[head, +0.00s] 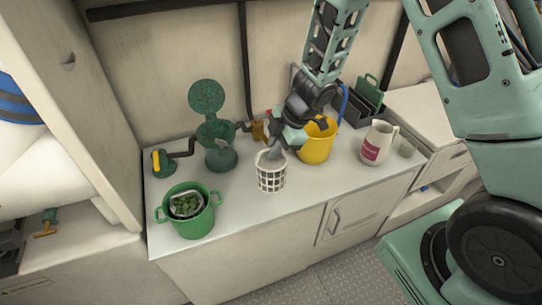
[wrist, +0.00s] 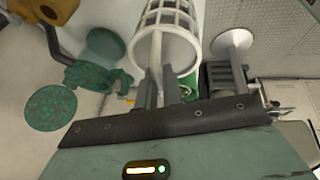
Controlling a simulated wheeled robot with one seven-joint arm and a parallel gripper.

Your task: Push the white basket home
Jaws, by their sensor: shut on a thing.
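The white basket (head: 271,174) stands upright on the pale counter, near the middle of its top. It has an open lattice wall. My gripper (head: 277,150) reaches down from above and behind, at the basket's rim. In the wrist view the white basket (wrist: 172,28) fills the top centre, with its lattice and round rim showing. The fingers of my gripper (wrist: 160,88) are close together on a pale strip at the basket's rim, shut on it. The exact contact is partly hidden by the fingers. No marked home spot for the basket can be made out.
On the counter (head: 247,203), a green pot (head: 191,220) stands front left and a green lidded device (head: 220,150) back left. A yellow bucket (head: 316,143) is close behind right of the basket; a white jug (head: 378,143) stands farther right. Counter in front of the basket is clear.

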